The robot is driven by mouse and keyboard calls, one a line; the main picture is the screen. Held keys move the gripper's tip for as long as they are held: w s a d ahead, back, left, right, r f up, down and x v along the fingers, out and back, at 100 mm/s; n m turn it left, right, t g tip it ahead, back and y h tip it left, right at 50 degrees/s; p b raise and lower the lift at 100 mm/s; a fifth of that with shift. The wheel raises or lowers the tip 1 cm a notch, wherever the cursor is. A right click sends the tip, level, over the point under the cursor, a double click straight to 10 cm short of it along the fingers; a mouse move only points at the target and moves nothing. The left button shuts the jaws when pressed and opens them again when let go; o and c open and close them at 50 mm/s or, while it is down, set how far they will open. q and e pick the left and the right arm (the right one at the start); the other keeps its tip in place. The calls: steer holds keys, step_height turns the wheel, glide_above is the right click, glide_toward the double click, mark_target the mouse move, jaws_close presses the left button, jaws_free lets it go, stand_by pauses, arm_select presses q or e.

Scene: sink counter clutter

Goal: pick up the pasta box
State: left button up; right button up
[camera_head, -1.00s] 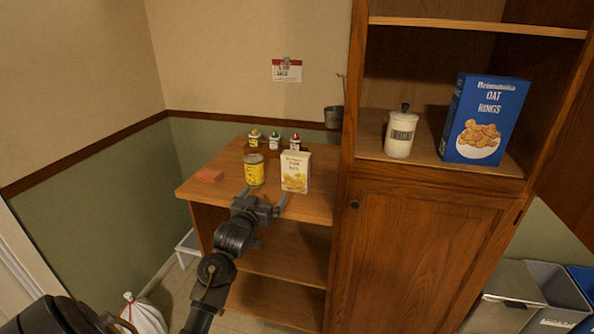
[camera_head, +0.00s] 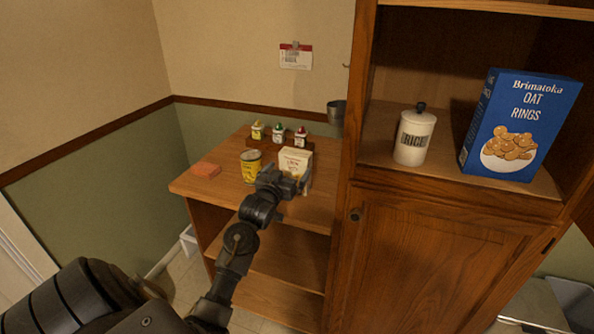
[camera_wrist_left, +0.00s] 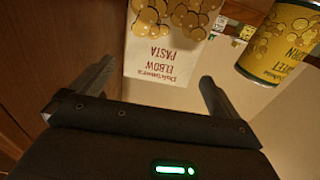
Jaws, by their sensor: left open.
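The pasta box (camera_head: 294,159) is pale with a printed front and stands upright on the wooden counter. In the left wrist view the elbow pasta box (camera_wrist_left: 162,58) appears upside down, in the gap between the fingers. My left gripper (camera_head: 288,175) is open and empty, close in front of the box and covering its lower part in the head view. In the wrist view the fingers of my left gripper (camera_wrist_left: 152,78) lie to either side of the box; I cannot tell whether they touch it. My right gripper is not in view.
A yellow can (camera_head: 250,167) stands just left of the box and shows in the wrist view (camera_wrist_left: 280,42). Several small bottles (camera_head: 278,133) stand behind. A tall wooden cabinet (camera_head: 349,170) rises close on the right.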

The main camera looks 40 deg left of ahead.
mark_target(293, 164)
arm_select(q)
steer(key=x, duration=0.3)
steer(key=shift+f, duration=0.1)
steer(key=shift+w+a, duration=0.1)
steer(key=shift+w, duration=0.25)
steer(key=shift+w+a+p, duration=0.1)
steer(key=shift+w+p, duration=0.2)
steer(key=shift+p, duration=0.1)
steer(key=x, duration=0.1)
steer(key=p+x, duration=0.1)
steer(key=x, duration=0.2)
steer(key=shift+w+a+f, duration=0.1)
steer(key=shift+w+f, duration=0.15)
steer(key=shift+f, duration=0.05)
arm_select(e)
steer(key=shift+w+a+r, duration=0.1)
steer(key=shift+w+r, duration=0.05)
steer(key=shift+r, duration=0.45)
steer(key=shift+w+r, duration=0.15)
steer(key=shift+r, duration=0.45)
arm_select(q)
steer(key=shift+c, duration=0.3)
steer(key=shift+r, duration=0.1)
steer(key=c, duration=1)
